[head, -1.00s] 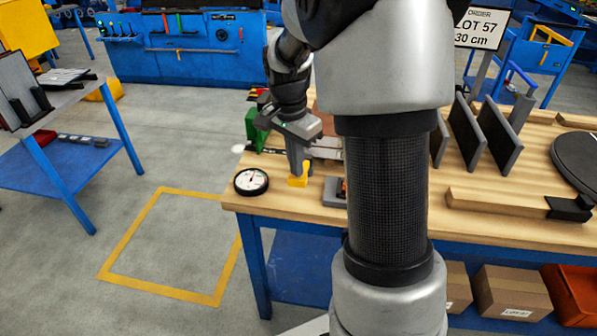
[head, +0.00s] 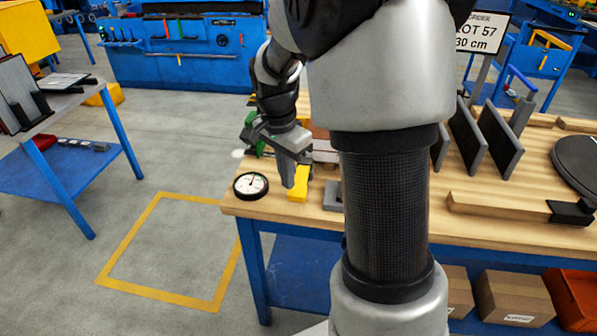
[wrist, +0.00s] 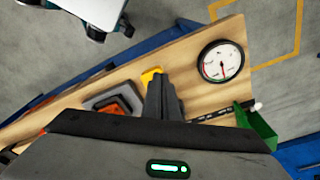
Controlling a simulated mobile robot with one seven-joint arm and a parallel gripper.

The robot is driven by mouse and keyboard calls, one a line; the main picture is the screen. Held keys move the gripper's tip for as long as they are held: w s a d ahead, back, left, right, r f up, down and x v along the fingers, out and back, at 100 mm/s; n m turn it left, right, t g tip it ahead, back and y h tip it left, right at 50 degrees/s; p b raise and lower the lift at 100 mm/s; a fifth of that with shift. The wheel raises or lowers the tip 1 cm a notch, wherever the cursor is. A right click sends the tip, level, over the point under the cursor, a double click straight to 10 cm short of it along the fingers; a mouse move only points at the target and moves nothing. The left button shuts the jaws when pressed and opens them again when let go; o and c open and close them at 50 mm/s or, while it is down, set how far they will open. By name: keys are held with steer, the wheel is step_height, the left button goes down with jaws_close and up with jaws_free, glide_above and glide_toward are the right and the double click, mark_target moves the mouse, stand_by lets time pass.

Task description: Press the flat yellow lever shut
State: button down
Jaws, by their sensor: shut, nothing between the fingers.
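The yellow lever (head: 300,182) is near the front left of the wooden bench, just right of the round gauge. It looks like a short yellow block, partly covered by my gripper. My gripper (head: 289,184) points down, its fingers together and empty, at the lever's left side in the head view. I cannot tell whether they touch. In the wrist view only a bit of the yellow lever (wrist: 151,76) shows beyond my shut fingertips (wrist: 160,78). How far the lever is pressed down cannot be told.
The white-faced gauge (head: 251,185) stands close left of my gripper. A grey block (head: 333,196) sits to the right, partly behind my arm; in the wrist view it holds an orange part (wrist: 118,104). A green bin (wrist: 262,124) is at the bench's left end.

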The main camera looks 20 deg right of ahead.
step_height(320, 180, up, 17)
steer(key=a+p, duration=0.1)
steer(key=p, duration=0.2)
steer(key=shift+s+a, duration=0.3)
steer(key=shift+s, duration=0.05)
steer(key=shift+r, duration=0.1)
steer(key=s+a+n+t+y, duration=0.1)
steer(key=s+a+n+t, duration=0.2)
steer(key=s+n, duration=0.5)
steer(key=s+a+n+t, duration=0.25)
steer(key=s+n, duration=0.35)
steer(key=s, duration=0.5)
step_height(320, 180, up, 13)
steer(key=p, duration=1.4)
steer(key=shift+w+a+r, duration=0.2)
steer(key=shift+w, duration=0.05)
